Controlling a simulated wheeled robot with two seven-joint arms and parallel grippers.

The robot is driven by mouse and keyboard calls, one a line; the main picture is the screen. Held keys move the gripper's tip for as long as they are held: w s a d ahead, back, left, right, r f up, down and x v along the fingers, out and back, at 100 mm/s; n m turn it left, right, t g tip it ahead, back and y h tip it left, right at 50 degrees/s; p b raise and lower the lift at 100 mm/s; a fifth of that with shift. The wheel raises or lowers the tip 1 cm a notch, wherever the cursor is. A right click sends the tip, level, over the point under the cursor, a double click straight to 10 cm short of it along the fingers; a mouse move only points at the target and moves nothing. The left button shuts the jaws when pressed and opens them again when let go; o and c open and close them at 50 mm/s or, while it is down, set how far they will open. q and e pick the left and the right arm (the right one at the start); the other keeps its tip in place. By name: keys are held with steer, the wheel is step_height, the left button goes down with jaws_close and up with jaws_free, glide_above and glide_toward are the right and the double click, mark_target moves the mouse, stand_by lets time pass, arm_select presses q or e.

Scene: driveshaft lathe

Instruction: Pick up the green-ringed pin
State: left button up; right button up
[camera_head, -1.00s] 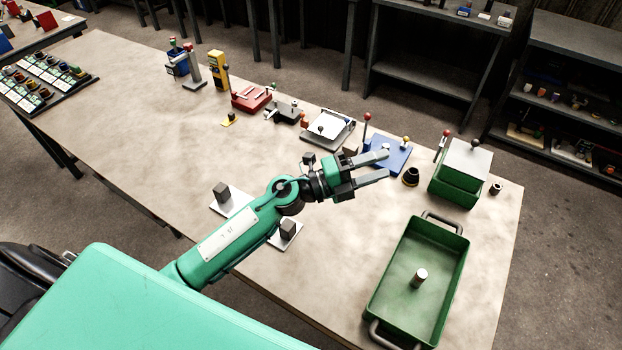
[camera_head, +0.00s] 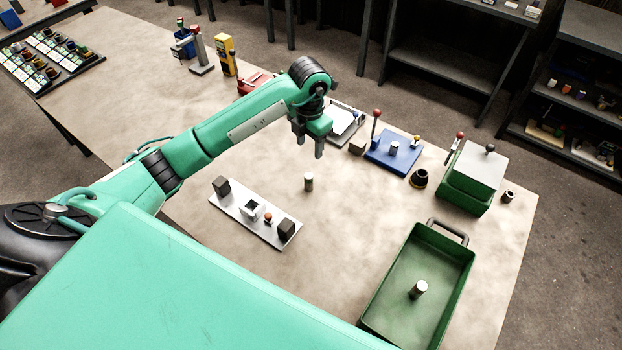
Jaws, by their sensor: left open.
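A small grey pin (camera_head: 308,183) stands upright on the bare table. A second pin (camera_head: 394,148) stands on the blue fixture (camera_head: 411,160), and a third pin (camera_head: 418,290) stands in the green tray (camera_head: 461,262). No green ring can be made out on any of them at this size. My left gripper (camera_head: 309,149) points down, open and empty, with its fingers above and apart from the table pin in the picture. My right gripper is not in view.
A pale plate with dark blocks (camera_head: 262,229) lies left of the table pin. A dark collar (camera_head: 419,178), a green box (camera_head: 465,195) and a small ring part (camera_head: 508,196) stand to the right. The table (camera_head: 350,210) around the pin is clear.

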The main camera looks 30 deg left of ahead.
arm_select(q)
steer(key=p, duration=0.2)
glide_above(309, 176)
step_height(309, 176, down, 8)
steer(key=shift+d+f, duration=0.1)
steer(key=shift+f, duration=0.05)
steer(key=shift+f+p, duration=0.25)
steer(key=shift+p, duration=0.15)
step_height(309, 176, down, 4)
steer(key=shift+f+p, duration=0.1)
steer(key=shift+p, duration=1)
steer(key=shift+a+f, duration=0.2)
steer(key=shift+f, duration=0.1)
jaws_close()
steer(key=shift+r, duration=0.1)
